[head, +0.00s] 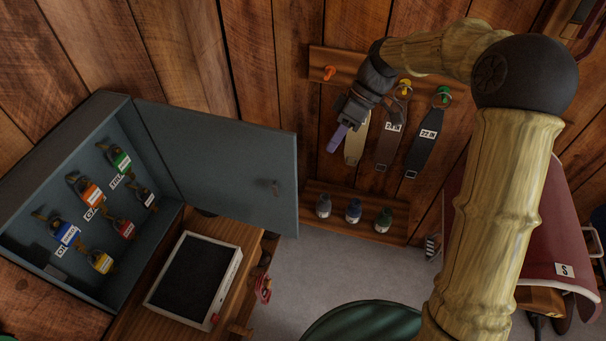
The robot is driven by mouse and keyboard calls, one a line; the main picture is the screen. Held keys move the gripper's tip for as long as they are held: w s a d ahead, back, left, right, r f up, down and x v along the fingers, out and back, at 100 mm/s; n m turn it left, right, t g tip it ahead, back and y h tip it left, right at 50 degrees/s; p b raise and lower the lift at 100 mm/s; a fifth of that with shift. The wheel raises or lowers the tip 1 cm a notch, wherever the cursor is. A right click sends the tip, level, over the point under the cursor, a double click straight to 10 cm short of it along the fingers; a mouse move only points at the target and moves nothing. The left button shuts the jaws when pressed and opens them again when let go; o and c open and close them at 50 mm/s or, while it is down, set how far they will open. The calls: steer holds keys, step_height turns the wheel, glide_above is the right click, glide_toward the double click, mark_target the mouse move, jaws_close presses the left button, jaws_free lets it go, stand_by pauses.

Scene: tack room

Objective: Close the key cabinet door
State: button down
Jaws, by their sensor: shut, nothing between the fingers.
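The key cabinet (70,113) is a grey-blue metal box at the left, with several coloured, tagged keys hanging inside. Its door (225,165) stands wide open, hinged at the cabinet's right side and reaching out to the right. My gripper (336,142) is shut and empty, with purple fingertips pointing down and left. It is to the right of the door's free edge, apart from it in the picture. How far it is from the door in depth I cannot tell.
Behind my gripper, straps (425,140) hang from a wooden peg board (330,57). Small bottles (354,211) stand on a shelf below. A white-framed dark tray (237,279) lies on a wooden surface under the door. A dark red saddle-like cover (540,225) is at the right.

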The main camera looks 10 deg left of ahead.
steer(key=shift+w+a+r+n+g, duration=0.25)
steer(key=shift+a+r+n+g, duration=0.05)
steer(key=shift+a+r+n, duration=0.4)
steer(key=shift+f, duration=0.1)
steer(key=s+a+f+p, duration=0.4)
steer(key=s+f+p, duration=0.1)
steer(key=s+f, duration=0.3)
steer(key=shift+a+p, duration=0.25)
steer(key=shift+p, duration=0.1)
steer(key=shift+s, duration=0.2)
